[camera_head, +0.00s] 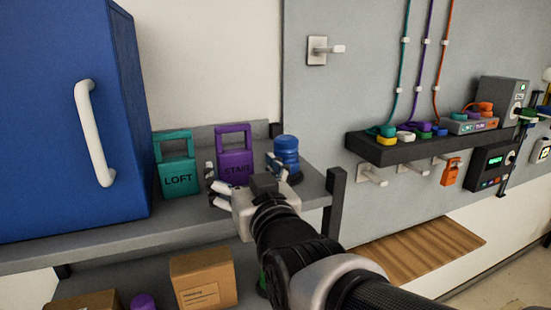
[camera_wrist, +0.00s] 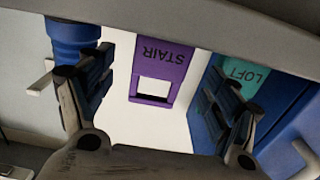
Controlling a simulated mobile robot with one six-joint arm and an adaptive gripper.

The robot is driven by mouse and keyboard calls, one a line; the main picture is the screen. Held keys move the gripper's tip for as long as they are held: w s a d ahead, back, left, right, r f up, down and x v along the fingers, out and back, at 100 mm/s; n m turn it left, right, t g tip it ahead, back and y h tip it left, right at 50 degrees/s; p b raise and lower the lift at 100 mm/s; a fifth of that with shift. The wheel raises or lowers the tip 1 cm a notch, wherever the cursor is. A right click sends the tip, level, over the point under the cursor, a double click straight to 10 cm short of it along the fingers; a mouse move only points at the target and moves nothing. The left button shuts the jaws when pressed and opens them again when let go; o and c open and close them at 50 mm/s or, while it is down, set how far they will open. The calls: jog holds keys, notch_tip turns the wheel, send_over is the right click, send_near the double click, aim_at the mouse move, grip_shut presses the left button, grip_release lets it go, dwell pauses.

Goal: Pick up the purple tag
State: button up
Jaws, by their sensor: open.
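The purple tag (camera_head: 234,160) stands upright on the grey shelf (camera_head: 100,245), between a teal tag and a blue cylindrical object. It has a rectangular handle opening, and in the wrist view its face (camera_wrist: 163,60) reads STAIR upside down. My gripper (camera_head: 245,182) is open in front of the tag, partly covering its lower part in the head view. In the wrist view, my fingers (camera_wrist: 155,90) are spread to either side of the tag, with a gap on both sides. They appear apart from it, and nothing is held.
The teal LOFT tag (camera_head: 178,181) stands close on the left and the blue cylinder (camera_head: 287,150) on the right. A blue cabinet (camera_head: 50,120) with a white handle fills the far left. A box (camera_head: 203,280) sits below. An orange tag (camera_head: 450,171) hangs on the wall.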

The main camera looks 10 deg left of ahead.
aim_at(237, 162)
jog(key=p+x, duration=0.1)
jog(key=x, duration=0.5)
jog(key=shift+r, duration=0.15)
jog(key=shift+s, duration=0.1)
jog(key=shift+c, duration=0.2)
jog(key=c, duration=1.2)
